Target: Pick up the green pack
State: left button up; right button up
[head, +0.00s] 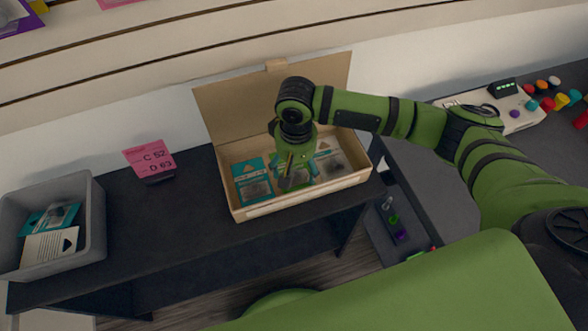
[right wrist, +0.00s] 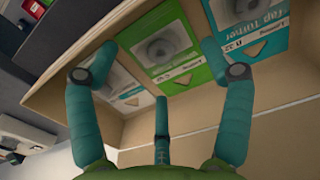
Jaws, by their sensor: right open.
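The green pack (right wrist: 172,72) lies in the open cardboard box, between a teal pack (right wrist: 252,28) and a white pack with teal marks (right wrist: 122,84). In the head view the green pack (head: 291,185) is mostly hidden under my right gripper (head: 296,172). My right gripper points down into the box. In the right wrist view its teal fingers are spread wide with nothing between them, over the green pack. I cannot tell whether the fingertips touch it. My left gripper is not in view.
The cardboard box (head: 300,203) stands on a black table, its lid (head: 235,100) raised behind. A pink sign (head: 150,157) stands left of it. A grey bin (head: 97,215) with packs is at far left. A device with coloured knobs (head: 518,112) is at right.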

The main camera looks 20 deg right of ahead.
aim_at(296, 173)
jog(key=f, duration=0.4)
jog(key=shift+w+d, duration=0.1)
jog(key=shift+w, duration=0.1)
jog(key=shift+f, duration=0.15)
jog(key=c, duration=1.4)
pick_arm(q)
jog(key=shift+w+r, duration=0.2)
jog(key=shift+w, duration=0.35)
pick_arm(e)
jog(key=shift+c, duration=0.2)
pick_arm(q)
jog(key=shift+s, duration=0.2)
